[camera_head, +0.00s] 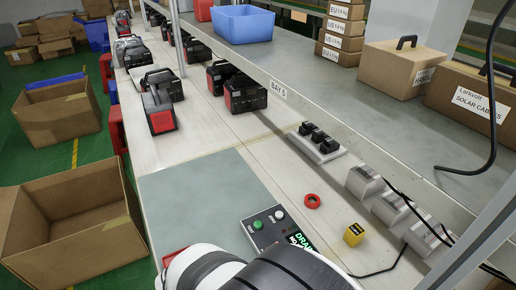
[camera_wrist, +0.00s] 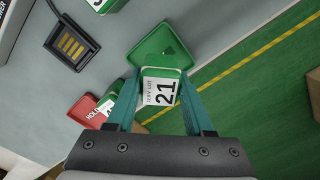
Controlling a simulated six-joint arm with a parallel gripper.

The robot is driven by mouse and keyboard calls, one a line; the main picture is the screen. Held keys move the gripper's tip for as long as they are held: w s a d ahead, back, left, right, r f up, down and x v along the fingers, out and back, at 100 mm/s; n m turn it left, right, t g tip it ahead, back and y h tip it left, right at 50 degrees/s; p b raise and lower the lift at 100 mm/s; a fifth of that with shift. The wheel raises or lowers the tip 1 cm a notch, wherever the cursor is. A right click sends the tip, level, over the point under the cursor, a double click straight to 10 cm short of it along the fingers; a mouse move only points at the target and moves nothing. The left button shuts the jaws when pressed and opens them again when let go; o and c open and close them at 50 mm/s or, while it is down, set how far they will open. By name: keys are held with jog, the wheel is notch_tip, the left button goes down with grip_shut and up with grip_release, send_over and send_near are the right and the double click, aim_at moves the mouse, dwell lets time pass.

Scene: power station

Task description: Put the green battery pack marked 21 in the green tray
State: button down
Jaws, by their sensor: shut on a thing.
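In the wrist view, my gripper (camera_wrist: 159,80) has its teal fingers on either side of a green battery pack with a white label marked 21 (camera_wrist: 161,92) and is shut on it. The green tray (camera_wrist: 146,48) lies just beyond the pack. The pack's far end overlaps the tray's near edge in the picture; I cannot tell the height between them. The tray looks empty apart from a dark mark on its floor. In the head view my arm fills the bottom, and the gripper, pack and green tray are not visible.
A red tray marked HOLD (camera_wrist: 83,107) sits left of the gripper, with another green pack (camera_wrist: 118,106) by it. A black charging dock (camera_wrist: 72,43) is farther left. The bench edge drops to green floor at right. A button panel (camera_head: 277,230) stands near my arm.

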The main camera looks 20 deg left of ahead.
jog(key=f, duration=0.4)
jog(key=shift+s+a+f, duration=0.1)
jog(key=shift+a+f, duration=0.05)
jog(key=shift+a, duration=0.05)
jog(key=shift+f, duration=0.15)
jog(key=shift+c, duration=1.4)
grip_release()
